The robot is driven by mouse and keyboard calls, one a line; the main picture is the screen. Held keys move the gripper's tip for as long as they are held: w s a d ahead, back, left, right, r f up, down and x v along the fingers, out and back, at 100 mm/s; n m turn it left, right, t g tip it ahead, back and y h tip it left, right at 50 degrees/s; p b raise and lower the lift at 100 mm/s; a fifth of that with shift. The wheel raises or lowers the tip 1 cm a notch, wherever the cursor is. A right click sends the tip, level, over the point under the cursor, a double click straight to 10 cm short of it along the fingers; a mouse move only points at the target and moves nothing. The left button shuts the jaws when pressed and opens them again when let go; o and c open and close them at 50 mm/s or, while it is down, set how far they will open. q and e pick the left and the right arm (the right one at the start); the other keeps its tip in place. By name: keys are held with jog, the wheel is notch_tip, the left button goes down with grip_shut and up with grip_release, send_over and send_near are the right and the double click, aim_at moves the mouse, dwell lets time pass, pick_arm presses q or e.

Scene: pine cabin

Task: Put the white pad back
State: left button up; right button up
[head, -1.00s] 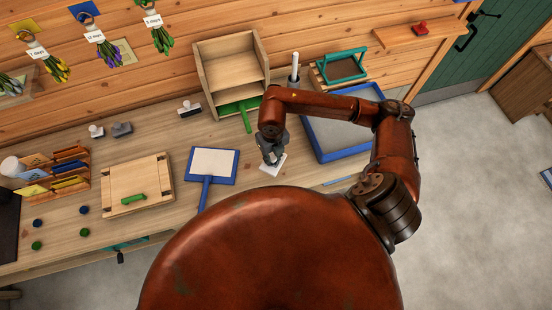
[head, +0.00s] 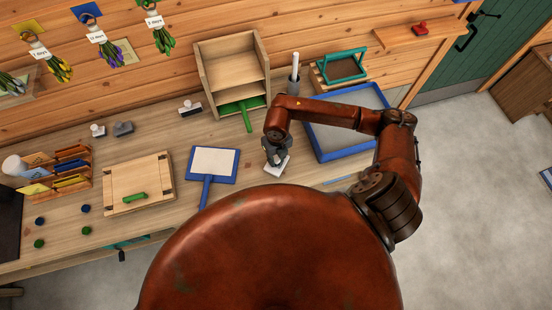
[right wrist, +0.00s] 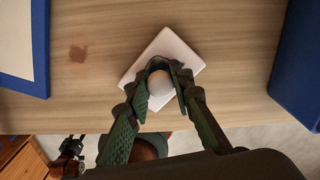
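The white pad (head: 279,168) is a thin square plate with a pale round knob on top. It lies low over the front part of the workbench, between the blue-framed paddle and the blue tray. My right gripper (head: 274,158) is above it. In the right wrist view, the pad (right wrist: 185,52) is turned at an angle, and the fingers of my right gripper (right wrist: 160,88) press in on both sides of its knob. Whether the pad touches the bench is hard to tell. I cannot make out my left gripper in the head view.
A blue paddle with a white face (head: 214,161) lies left of the pad. A blue-rimmed tray (head: 345,153) is on the right. A wooden shelf box (head: 231,68) with a green-handled tool (head: 243,107) stands behind. A wooden board (head: 137,182) lies farther left.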

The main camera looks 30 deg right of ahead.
aim_at(277, 159)
jog(key=o, duration=0.3)
jog(key=shift+o, duration=0.2)
jog(key=shift+r, duration=0.1)
notch_tip(277, 159, up, 12)
jog(key=b, duration=0.1)
